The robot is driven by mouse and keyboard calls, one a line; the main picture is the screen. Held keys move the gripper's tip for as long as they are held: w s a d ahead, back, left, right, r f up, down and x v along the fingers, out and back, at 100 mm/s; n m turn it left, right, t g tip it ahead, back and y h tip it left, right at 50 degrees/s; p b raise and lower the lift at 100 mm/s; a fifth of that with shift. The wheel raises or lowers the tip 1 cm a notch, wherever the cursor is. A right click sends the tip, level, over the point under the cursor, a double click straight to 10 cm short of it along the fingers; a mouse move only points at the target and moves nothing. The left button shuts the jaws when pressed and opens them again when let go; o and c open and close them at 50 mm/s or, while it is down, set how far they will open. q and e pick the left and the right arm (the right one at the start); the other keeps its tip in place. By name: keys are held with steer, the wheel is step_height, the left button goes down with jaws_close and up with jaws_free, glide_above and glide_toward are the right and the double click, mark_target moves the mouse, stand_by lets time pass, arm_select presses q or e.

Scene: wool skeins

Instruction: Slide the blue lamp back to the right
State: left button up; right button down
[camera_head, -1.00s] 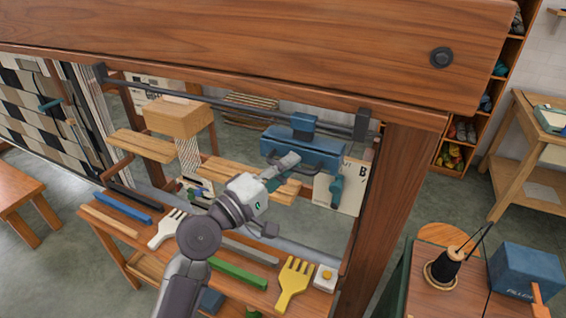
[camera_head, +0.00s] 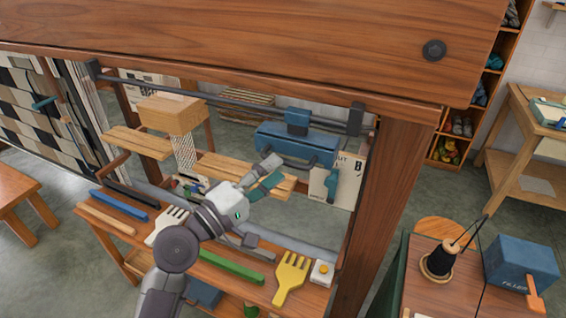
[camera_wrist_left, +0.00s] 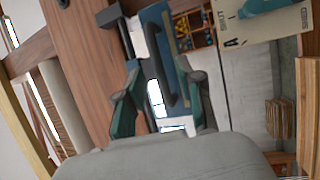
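The blue lamp (camera_head: 312,151) hangs from the dark rail (camera_head: 225,101), close to the rail's right end bracket (camera_head: 356,119). A dark handle runs along its near side. My left gripper (camera_head: 267,177) is open and empty, in front of and a little below the lamp's left part. In the left wrist view the two teal-padded fingers (camera_wrist_left: 162,103) stand apart, with the lamp (camera_wrist_left: 158,38) and its dark handle beyond and between them. I see no contact with the handle. My right gripper is in no view.
A wooden block (camera_head: 172,114) hangs left of the lamp. A thick wooden post (camera_head: 388,205) stands on the right, and a large beam (camera_head: 240,45) crosses above. Below my arm, a bench shelf holds a white comb (camera_head: 168,222), a green bar (camera_head: 232,267) and a yellow comb (camera_head: 291,277).

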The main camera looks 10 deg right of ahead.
arm_select(q)
steer(key=v, duration=0.8)
steer(key=shift+a+f, duration=0.1)
